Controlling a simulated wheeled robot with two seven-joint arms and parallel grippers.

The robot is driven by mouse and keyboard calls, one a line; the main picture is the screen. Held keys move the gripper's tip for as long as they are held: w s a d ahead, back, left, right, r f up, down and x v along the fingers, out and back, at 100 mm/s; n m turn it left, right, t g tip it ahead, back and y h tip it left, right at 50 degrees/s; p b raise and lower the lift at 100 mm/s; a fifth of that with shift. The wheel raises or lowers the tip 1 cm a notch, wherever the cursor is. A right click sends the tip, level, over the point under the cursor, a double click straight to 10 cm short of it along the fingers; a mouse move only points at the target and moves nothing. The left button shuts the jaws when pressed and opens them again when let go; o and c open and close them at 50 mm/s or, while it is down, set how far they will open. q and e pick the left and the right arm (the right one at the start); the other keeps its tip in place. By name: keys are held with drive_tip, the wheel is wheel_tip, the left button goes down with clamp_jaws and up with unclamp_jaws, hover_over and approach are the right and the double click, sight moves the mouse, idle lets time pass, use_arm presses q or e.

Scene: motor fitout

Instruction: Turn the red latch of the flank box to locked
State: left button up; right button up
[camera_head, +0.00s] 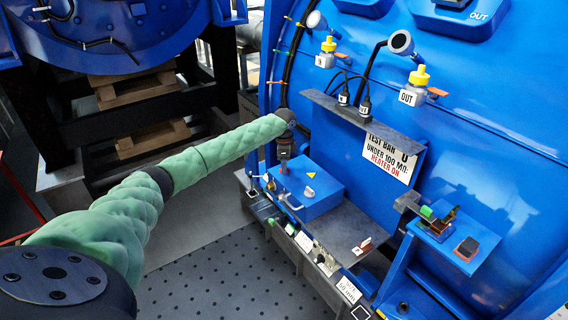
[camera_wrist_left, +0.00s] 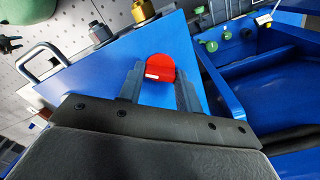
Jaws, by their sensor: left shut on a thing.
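The flank box is a blue box (camera_head: 318,200) with a metal handle on the ledge of the big blue motor. Its blue face also fills the middle of the left wrist view (camera_wrist_left: 110,72). The red latch (camera_wrist_left: 160,67) is a rounded red piece with a small white mark, between the fingers of my left gripper (camera_wrist_left: 160,82). In the head view the left gripper (camera_head: 284,160) reaches down onto the box's far left part, with a bit of red at its tips. It is shut on the latch. My right gripper is not in view.
A small blue shelf (camera_head: 450,240) with small parts is at the right. The perforated floor (camera_head: 230,270) in front is clear.

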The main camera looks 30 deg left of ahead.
use_arm(q)
drive_tip(key=shift+m, duration=0.9)
drive_tip(key=m, duration=0.2)
drive_tip(key=shift+m, duration=3.1)
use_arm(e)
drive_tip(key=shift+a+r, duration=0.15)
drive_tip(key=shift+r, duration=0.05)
use_arm(q)
drive_tip(key=shift+r+m, duration=0.1)
drive_tip(key=shift+m, duration=0.2)
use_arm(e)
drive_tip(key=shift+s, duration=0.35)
